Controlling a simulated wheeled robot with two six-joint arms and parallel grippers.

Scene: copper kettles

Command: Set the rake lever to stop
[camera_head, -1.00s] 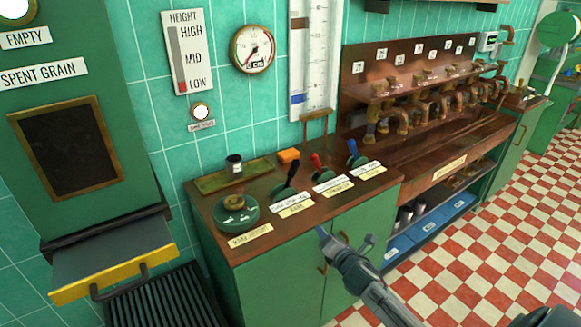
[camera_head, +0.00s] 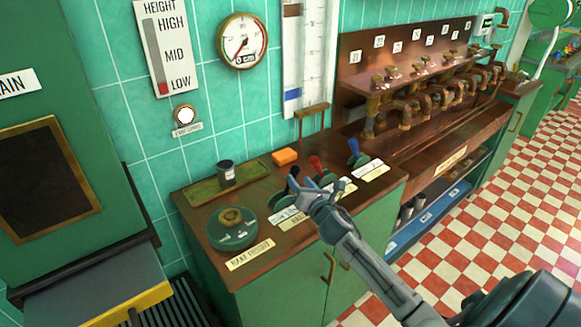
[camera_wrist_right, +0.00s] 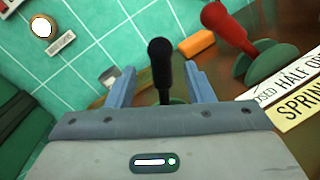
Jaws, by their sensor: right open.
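The lever with the black knob (camera_head: 292,173) stands on the copper-brown counter, behind a label that my gripper partly covers. In the right wrist view its black knob (camera_wrist_right: 161,55) rises upright between my two fingers, with a gap on each side. My right gripper (camera_head: 308,184) is open over the front of this lever; its fingers also show in the wrist view (camera_wrist_right: 160,80). The lever's base is mostly hidden by the gripper, so its exact setting cannot be read. My left gripper is not in view.
A red lever (camera_head: 316,164) and a blue lever (camera_head: 354,149) stand just right of the black one. A green rake height dial (camera_head: 232,229) is to the left. Copper taps (camera_head: 410,105) line the right.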

